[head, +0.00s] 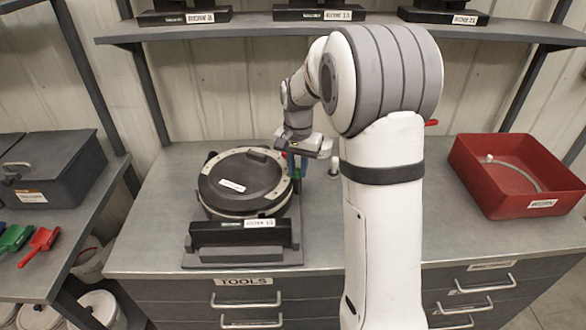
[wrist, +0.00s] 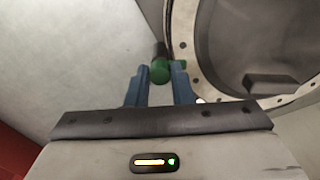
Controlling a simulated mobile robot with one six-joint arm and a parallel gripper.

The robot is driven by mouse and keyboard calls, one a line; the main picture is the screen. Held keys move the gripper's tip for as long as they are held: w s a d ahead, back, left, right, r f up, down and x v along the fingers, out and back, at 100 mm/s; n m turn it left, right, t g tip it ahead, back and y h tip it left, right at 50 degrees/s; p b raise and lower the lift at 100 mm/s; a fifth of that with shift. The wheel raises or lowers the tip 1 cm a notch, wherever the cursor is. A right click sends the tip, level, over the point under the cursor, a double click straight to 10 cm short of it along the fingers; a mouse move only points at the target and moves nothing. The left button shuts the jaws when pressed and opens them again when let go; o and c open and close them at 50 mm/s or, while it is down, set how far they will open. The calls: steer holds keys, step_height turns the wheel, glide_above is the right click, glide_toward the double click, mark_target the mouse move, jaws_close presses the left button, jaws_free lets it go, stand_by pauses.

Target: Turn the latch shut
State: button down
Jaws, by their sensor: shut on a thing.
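The seed meter (head: 222,193) sits on the bench left of my arm, a round dark housing with a pale rim, on a dark base. In the wrist view its round rim (wrist: 185,60) and dark interior or cover fill the right side. The latch (wrist: 160,73) has a green knob and a dark stem, beside the rim. My gripper (wrist: 167,80) has blue fingers, one on each side of the green knob, and is shut on it. In the head view my gripper (head: 297,163) is at the meter's right edge, and the latch there is largely hidden.
A red bin (head: 520,178) stands at the right of the bench. A grey box (head: 50,170) and green and red scoops (head: 40,240) are on the left bench. A shelf (head: 240,28) with dark units runs above. The bench between my arm and the red bin is mostly clear.

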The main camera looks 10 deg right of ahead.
mark_target(297, 170)
steer(key=shift+w+r+n, duration=0.15)
steer(key=shift+w+n, duration=0.1)
steer(key=shift+n, duration=1.05)
steer(key=c, duration=1.3)
jaws_free()
steer(key=shift+c, duration=0.2)
steer(key=shift+o, duration=0.4)
steer(key=shift+r+b, duration=0.6)
steer(key=shift+r, duration=3.15)
steer(key=shift+s, duration=0.15)
